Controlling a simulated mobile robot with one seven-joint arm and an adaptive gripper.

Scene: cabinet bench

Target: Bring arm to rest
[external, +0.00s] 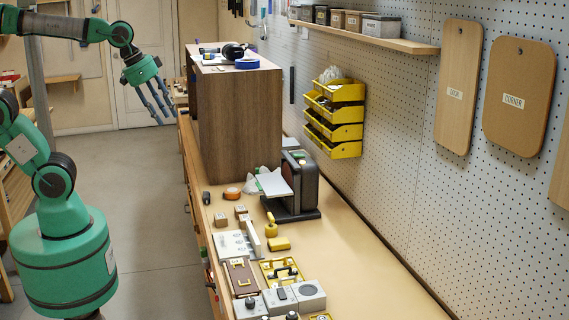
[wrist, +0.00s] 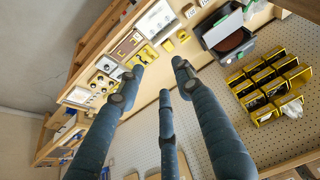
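My arm (external: 72,27) is raised at the upper left of the external view, its upper link reaching right and bending down at the wrist. My gripper (external: 163,115) hangs in free air left of the wooden cabinet box, with its blue-grey fingers pointing down. In the wrist view, the three fingers of my gripper (wrist: 157,80) stand apart with nothing between them. It is open and empty, touching nothing that I can see.
The wooden box (external: 240,120) stands on the long bench (external: 365,270), with headphones and blue tape on top. A black machine (external: 300,190) and several small items sit on the bench. Yellow bins (external: 335,132) hang on the pegboard wall. The floor (external: 130,180) left of the bench is clear.

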